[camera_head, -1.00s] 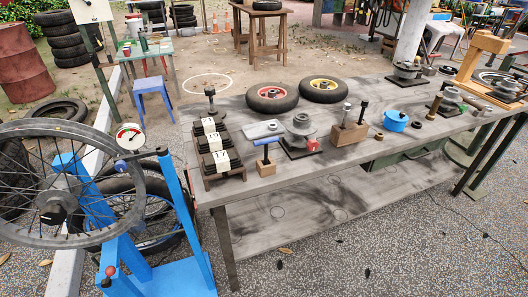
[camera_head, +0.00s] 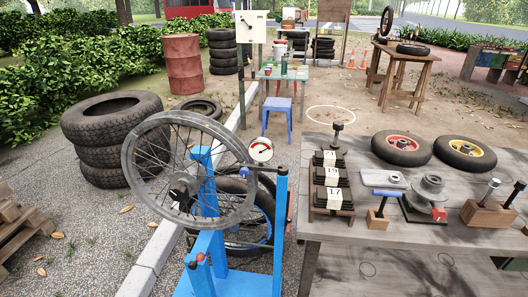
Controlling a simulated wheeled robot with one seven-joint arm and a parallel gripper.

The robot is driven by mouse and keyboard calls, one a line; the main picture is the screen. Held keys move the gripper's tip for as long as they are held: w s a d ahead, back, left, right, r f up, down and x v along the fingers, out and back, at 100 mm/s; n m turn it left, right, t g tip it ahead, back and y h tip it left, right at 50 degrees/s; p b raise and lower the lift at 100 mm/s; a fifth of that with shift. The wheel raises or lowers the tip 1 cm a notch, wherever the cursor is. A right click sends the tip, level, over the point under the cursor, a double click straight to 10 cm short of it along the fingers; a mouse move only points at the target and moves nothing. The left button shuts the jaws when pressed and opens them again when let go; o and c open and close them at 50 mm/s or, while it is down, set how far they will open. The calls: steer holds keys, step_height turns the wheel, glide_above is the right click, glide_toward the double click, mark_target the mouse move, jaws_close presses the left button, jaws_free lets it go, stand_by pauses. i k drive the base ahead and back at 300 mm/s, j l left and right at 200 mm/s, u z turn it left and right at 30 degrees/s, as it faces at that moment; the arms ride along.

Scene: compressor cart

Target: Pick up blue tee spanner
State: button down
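The blue tee spanner (camera_head: 388,193) stands upright on the workbench, its blue crossbar on top and its shank going down into a small wooden block (camera_head: 377,220). It is near the bench's front edge, between the rack of numbered dark blocks (camera_head: 332,186) on its left and a grey stepped metal piece (camera_head: 431,188) on its right. A flat grey piece lies just behind it. My gripper does not show in this view.
The grey workbench (camera_head: 340,232) has its left end near the picture's middle. A blue wheel stand (camera_head: 205,252) with a spoked wheel (camera_head: 190,168) stands left of it. Two small tyred wheels (camera_head: 402,147) lie behind the spanner. A blue stool (camera_head: 277,118) is farther back.

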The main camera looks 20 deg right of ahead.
mark_target(385, 194)
steer(key=i+j+z, duration=0.15)
steer(key=z, duration=0.35)
steer(key=i+j+z, duration=0.1)
steer(key=j+z, duration=0.15)
steer(key=z, duration=0.25)
